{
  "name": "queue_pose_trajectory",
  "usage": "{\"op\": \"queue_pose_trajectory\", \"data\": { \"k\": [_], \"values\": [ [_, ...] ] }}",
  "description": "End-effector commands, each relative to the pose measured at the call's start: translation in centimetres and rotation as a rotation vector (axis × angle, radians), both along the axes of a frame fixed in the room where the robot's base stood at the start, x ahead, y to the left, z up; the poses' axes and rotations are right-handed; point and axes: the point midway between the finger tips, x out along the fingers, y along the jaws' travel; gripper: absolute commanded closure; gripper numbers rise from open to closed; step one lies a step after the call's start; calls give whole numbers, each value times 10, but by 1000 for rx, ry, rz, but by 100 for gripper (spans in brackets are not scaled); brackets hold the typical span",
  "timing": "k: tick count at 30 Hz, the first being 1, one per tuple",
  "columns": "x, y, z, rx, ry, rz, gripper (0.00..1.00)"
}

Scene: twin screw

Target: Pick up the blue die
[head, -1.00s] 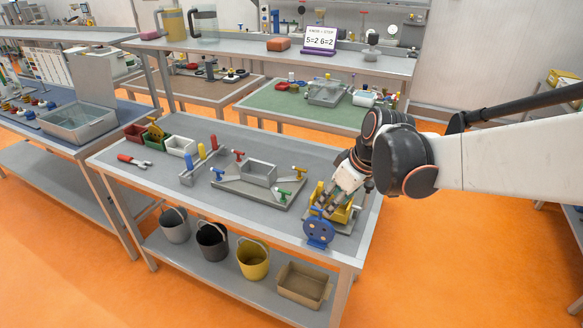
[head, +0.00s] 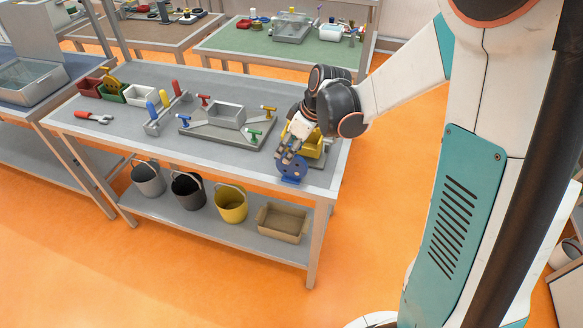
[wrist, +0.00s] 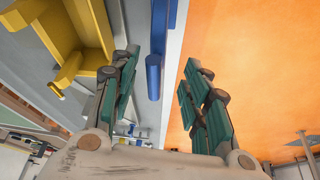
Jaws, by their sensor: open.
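The blue die (head: 292,170), a round upright plate with small holes, is at the front right edge of the table, before a yellow machine (head: 309,146). In the head view my gripper (head: 286,153) is just above the die, partly over its top. In the wrist view a blue bar-shaped part (wrist: 154,80), apparently the die seen edge-on, lies between my open green-padded fingers (wrist: 160,62). A gap shows on each side of it, so neither finger appears to touch it. The yellow machine also shows at the left in the wrist view (wrist: 85,28).
On the table (head: 235,165), a grey tray (head: 226,116) with red, yellow, green and blue handles stands left of the machine. Buckets (head: 231,203) and a brown box (head: 283,222) sit on the lower shelf. Orange floor is free beyond the front edge.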

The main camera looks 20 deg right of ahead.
Motion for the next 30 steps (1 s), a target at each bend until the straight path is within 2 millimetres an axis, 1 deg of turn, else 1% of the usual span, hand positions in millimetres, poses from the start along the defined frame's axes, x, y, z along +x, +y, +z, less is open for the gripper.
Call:
{"op": "queue_pose_trajectory", "data": {
  "k": [5,13,16,21,22,23,24,26,27,30],
  "values": [
    [3,1,-11,0,0,0,57],
    [15,7,-46,0,0,1,57],
    [16,8,-51,0,0,1,57],
    [15,8,-50,0,0,0,57],
    [15,8,-50,0,0,0,62],
    [16,8,-50,0,0,0,68],
    [16,8,-50,0,0,0,78],
    [16,8,-50,0,0,0,91],
    [16,8,-50,0,0,0,100],
    [15,8,-50,0,0,0,100]
  ]
}}
